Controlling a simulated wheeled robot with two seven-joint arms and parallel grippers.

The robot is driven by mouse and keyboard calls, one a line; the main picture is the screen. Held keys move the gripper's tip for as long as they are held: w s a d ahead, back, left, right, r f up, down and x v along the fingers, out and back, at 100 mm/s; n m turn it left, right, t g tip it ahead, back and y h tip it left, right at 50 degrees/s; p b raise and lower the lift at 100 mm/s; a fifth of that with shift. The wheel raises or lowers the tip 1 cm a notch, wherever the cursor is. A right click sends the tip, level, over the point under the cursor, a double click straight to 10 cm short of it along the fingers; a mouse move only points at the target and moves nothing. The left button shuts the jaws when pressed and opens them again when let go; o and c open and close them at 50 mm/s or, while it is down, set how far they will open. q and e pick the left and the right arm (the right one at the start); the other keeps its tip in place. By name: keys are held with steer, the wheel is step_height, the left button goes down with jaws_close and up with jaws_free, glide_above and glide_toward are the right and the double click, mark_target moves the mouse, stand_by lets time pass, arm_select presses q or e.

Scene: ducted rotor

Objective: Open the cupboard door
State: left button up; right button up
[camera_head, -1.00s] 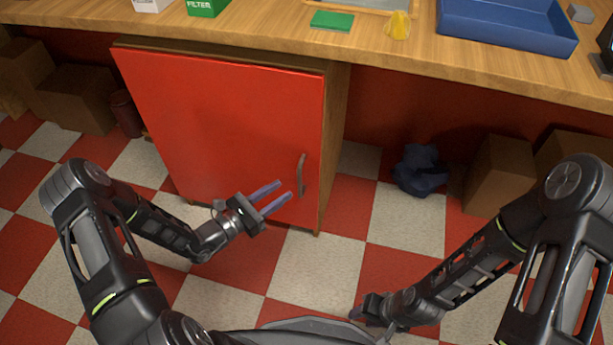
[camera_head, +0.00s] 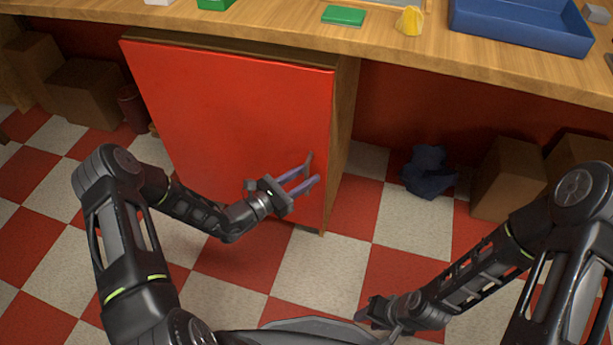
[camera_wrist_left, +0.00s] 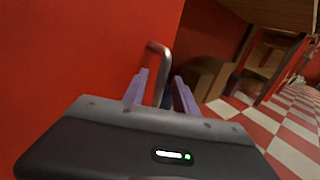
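The red cupboard door (camera_head: 220,120) is under the wooden worktop and looks closed. Its upright metal handle (camera_head: 309,161) is near the door's right edge. My left gripper (camera_head: 308,178) is at the handle, with its purple fingers pointing at it. In the left wrist view the handle (camera_wrist_left: 158,70) stands between the two open fingers (camera_wrist_left: 161,92), and there is a gap on the right side. The fingers hide the handle's lower part in the head view. My right gripper (camera_head: 364,312) is low over the floor at the bottom, away from the cupboard; its fingers are too small to read.
The worktop (camera_head: 400,55) overhangs the cupboard and carries a blue tray (camera_head: 520,28), a green block and a yellow object. A dark blue crumpled thing (camera_head: 428,172) and cardboard boxes (camera_head: 508,180) lie right of the cupboard. Checkered floor before the door is clear.

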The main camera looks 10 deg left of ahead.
arm_select(q)
steer(key=shift+w+d, duration=0.2)
steer(key=shift+w, duration=0.05)
jaws_close()
stand_by(1.4)
